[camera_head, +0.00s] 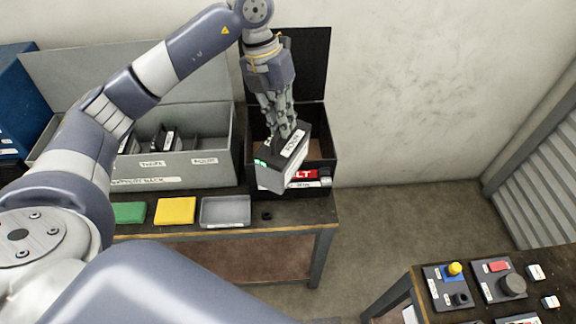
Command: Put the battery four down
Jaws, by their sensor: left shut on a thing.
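My left gripper (284,122) points down and is shut on a grey and black battery (285,160). The battery has a white label on top and a small green mark at its left end. It is tilted and held over the open black box (262,185) at the right end of the workbench. The gripper's fingers hide part of the battery's top, and the battery hides much of the box's inside. I cannot read the label for sure. My right gripper is not in view.
A grey divided case (190,172) with black items stands left of the box. Green (130,212) and yellow (175,210) pads and a grey tray (225,210) lie in front. A second table with control panels (500,280) is at lower right. Open floor lies between.

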